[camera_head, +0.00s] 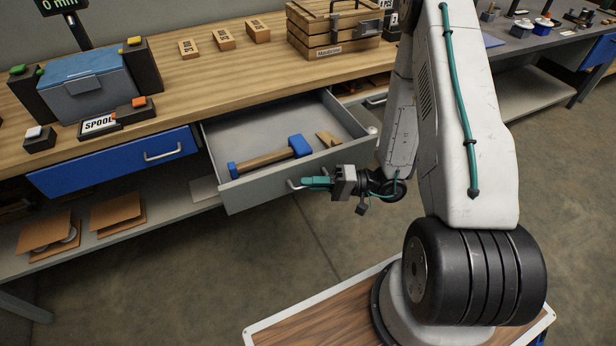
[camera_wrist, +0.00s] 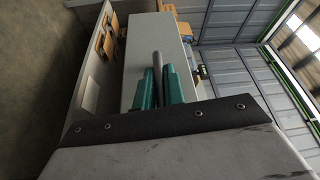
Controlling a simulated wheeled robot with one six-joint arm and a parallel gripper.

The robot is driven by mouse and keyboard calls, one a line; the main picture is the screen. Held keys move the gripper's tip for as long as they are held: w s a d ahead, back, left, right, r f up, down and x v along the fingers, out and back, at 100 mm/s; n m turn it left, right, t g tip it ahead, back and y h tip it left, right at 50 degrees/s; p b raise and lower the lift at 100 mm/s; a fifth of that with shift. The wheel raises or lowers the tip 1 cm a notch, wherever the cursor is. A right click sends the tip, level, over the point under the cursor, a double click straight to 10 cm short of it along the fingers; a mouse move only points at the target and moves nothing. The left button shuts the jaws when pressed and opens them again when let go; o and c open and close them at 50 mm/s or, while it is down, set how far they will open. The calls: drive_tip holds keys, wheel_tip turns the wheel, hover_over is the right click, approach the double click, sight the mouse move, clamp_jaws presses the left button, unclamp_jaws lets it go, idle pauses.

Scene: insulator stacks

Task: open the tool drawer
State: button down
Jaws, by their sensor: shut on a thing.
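The tool drawer (camera_head: 258,193) is grey and stands pulled out from under the wooden workbench in the head view. Inside it lie a mallet (camera_head: 270,158) with a blue head and wooden handle, and a small wooden piece (camera_head: 327,139). My gripper (camera_head: 312,183) is at the drawer's front face, its teal fingers shut on the drawer handle (camera_head: 293,185). In the wrist view my gripper's teal fingers (camera_wrist: 159,90) are on both sides of the grey handle bar (camera_wrist: 157,68), close to the drawer front (camera_wrist: 140,62). Part of the handle is hidden by the fingers.
A blue closed drawer (camera_head: 115,163) is to the left. On the bench (camera_head: 203,78) stand a blue-grey box (camera_head: 88,88), a wooden crate (camera_head: 325,35) and small wooden blocks (camera_head: 223,39). A lower shelf (camera_head: 165,207) holds cardboard pieces. The floor before the drawer is clear.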

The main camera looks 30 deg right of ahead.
drive_tip(key=shift+s+d, duration=0.1)
drive_tip(key=shift+s, duration=0.35)
drive_tip(key=c, duration=1.5)
unclamp_jaws()
drive_tip(key=v, duration=0.7)
drive_tip(key=shift+s+d, duration=0.15)
drive_tip(key=shift+d, duration=0.15)
